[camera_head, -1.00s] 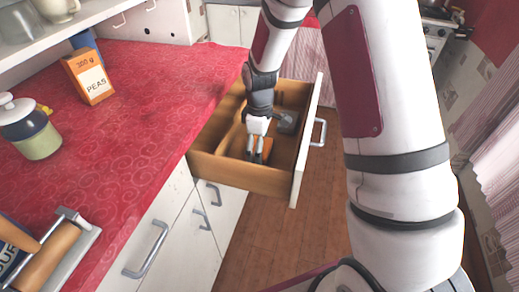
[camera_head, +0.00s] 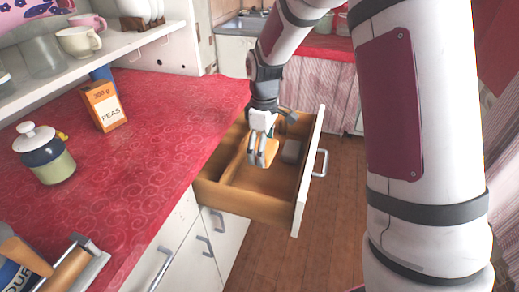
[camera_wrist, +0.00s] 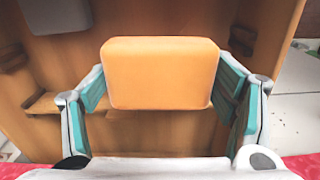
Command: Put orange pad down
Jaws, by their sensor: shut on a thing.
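My gripper (camera_head: 263,140) is shut on the orange pad (camera_wrist: 160,73), a rounded block held between the two fingers in the wrist view. In the head view the pad (camera_head: 264,154) shows below my gripper, over the open wooden drawer (camera_head: 245,208). It appears raised off the drawer floor, though the exact gap is hard to judge. My fingers hide part of it in the head view.
A grey block (camera_head: 291,150) lies in the drawer's right part. A wooden divider runs inside the drawer. The red counter (camera_head: 150,145) at left holds an orange peas box (camera_head: 104,106) and a lidded jar (camera_head: 44,153), with clear room between them and the drawer.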

